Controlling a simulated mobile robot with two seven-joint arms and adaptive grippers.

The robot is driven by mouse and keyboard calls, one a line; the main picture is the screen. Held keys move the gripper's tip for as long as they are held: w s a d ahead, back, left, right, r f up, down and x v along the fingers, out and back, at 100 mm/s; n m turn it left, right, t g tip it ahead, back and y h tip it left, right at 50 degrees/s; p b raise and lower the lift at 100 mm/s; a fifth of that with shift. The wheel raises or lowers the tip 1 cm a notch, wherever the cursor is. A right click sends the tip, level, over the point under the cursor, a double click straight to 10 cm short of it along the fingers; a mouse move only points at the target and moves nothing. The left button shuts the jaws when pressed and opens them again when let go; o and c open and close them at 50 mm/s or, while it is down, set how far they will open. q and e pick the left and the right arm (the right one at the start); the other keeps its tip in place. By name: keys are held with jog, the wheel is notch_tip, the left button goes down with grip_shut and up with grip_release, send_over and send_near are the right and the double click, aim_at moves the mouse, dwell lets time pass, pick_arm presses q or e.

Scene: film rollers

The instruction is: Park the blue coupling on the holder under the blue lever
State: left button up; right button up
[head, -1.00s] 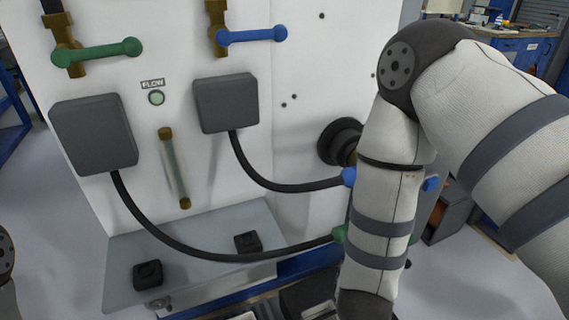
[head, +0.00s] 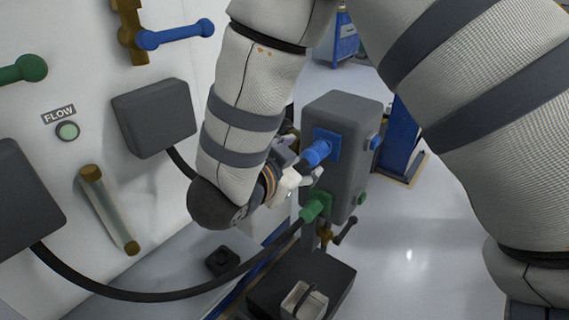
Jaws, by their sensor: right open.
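The blue coupling (head: 317,152) sits at the blue port on the side of a grey box (head: 345,115). Its black hose leaves a dark grey cover (head: 155,116) and passes behind my arm. My right gripper (head: 303,174) is open, its pale fingers close beside the blue coupling; I cannot tell whether they touch or straddle it. The blue lever (head: 178,35) is on the white panel. Below it, a black holder (head: 222,261) stands on the grey shelf and looks empty. My left gripper is not in view.
A green coupling (head: 314,207) with a black hose (head: 150,296) is at the lower port, just below my gripper. A green lever (head: 24,69) and a sight tube (head: 110,210) are on the panel. A small open container (head: 304,301) stands low in front. Floor right is clear.

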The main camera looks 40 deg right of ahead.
aim_at(306, 161)
jog(key=x, duration=0.9)
jog(key=shift+w+d+f+b, duration=0.1)
jog(key=shift+f+b, duration=0.05)
jog(key=shift+b, duration=0.2)
grip_shut()
jog(key=shift+a, duration=0.3)
jog(key=shift+s+a+p, duration=0.15)
jog(key=shift+s+a, duration=0.05)
jog(key=shift+a, duration=0.5)
jog(key=shift+s+a+p, duration=0.15)
jog(key=shift+s+a, duration=0.1)
jog(key=shift+a, duration=0.45)
jog(key=shift+s+a+p, duration=0.15)
jog(key=shift+s+a, duration=0.05)
jog(key=shift+a, duration=0.55)
